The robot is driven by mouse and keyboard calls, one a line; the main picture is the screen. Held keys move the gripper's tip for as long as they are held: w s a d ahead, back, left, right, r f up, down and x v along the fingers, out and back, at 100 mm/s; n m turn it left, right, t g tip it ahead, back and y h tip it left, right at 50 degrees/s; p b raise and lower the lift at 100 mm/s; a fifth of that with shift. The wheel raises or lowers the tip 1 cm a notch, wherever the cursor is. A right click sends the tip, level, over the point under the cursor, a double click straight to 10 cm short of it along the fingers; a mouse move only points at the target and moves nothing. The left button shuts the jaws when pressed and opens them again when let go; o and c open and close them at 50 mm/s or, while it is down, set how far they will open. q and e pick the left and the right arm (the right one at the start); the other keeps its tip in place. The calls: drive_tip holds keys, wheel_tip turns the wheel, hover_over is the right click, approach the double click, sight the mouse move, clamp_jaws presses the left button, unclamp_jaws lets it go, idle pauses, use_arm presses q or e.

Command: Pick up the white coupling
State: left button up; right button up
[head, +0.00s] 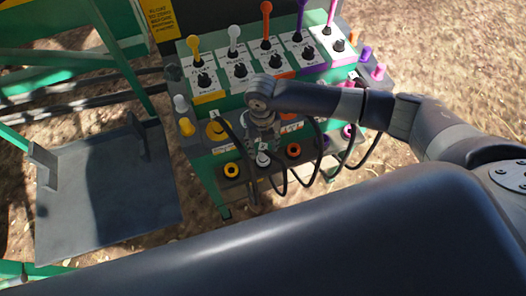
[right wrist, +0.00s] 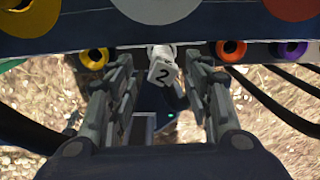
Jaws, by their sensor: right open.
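The white coupling (head: 263,159) sits in the lower row of ports on the front of the green control stand, between a yellow and an orange one. In the right wrist view the white coupling (right wrist: 163,70) carries a tag with a 2 and lies between the fingertips. My right gripper (head: 262,138) points down just above it, and in the right wrist view my right gripper (right wrist: 159,62) is open, with a finger on either side. I cannot tell whether a finger touches it. My left gripper is not in view.
A yellow coupling (head: 232,170) and an orange coupling (head: 293,151) flank the white one closely. Black hoses (head: 318,145) loop down in front of the stand. Coloured levers (head: 267,22) rise behind. A flat dark metal plate (head: 100,205) lies at left.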

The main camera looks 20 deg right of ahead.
sight(262, 158)
drive_tip(key=shift+w+d+f+p, duration=0.1)
drive_tip(key=shift+f+p, duration=0.3)
drive_tip(key=shift+f, duration=1.05)
drive_tip(key=shift+w+d+f+p, duration=0.1)
drive_tip(key=shift+f+p, duration=0.25)
drive_tip(key=shift+f, duration=1.05)
drive_tip(key=shift+c, duration=0.5)
drive_tip(key=shift+a, duration=0.1)
clamp_jaws()
